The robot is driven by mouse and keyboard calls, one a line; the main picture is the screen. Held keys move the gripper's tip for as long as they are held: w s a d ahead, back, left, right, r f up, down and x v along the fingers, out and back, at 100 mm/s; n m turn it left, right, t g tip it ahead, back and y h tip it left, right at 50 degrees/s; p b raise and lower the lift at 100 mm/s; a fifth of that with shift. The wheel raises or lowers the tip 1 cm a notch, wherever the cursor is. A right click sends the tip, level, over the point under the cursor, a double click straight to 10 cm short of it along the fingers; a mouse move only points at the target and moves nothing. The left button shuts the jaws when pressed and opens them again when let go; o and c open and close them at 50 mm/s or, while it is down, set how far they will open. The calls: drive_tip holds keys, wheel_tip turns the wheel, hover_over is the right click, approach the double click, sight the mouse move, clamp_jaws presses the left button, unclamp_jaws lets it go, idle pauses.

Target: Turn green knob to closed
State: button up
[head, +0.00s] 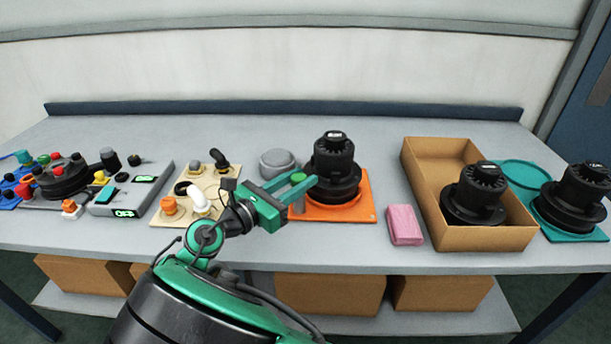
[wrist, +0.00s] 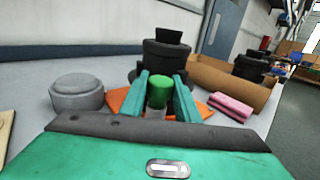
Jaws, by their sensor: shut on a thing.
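The green knob (wrist: 159,91) is a short upright cylinder on a grey base, in the middle of the wrist view. It stands at the left edge of the orange board (head: 357,213), which also carries a large black ribbed cap (head: 335,160). My gripper (head: 301,187) reaches in from the left, low over the table. In the wrist view its two teal fingers (wrist: 161,86) stand on either side of the green knob and are shut on it. The fingers hide most of the knob in the head view. I cannot read any open or closed marking.
A grey round lid (head: 277,163) lies behind my gripper. A beige board (head: 190,195) with fittings is at left, beside a grey control box (head: 130,188). A pink sponge (head: 404,225) and a cardboard box (head: 425,180) with a black cap are at right.

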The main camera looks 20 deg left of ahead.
drive_tip(key=shift+m+g+h, duration=0.8)
drive_tip(key=shift+m+h, duration=0.2)
drive_tip(key=shift+h, duration=0.3)
drive_tip(key=shift+a, duration=0.1)
drive_tip(key=o, duration=1)
drive_tip(key=shift+o, duration=0.2)
drive_tip(key=v, duration=1)
drive_tip(key=shift+s+a, duration=0.2)
drive_tip(key=shift+a, duration=0.1)
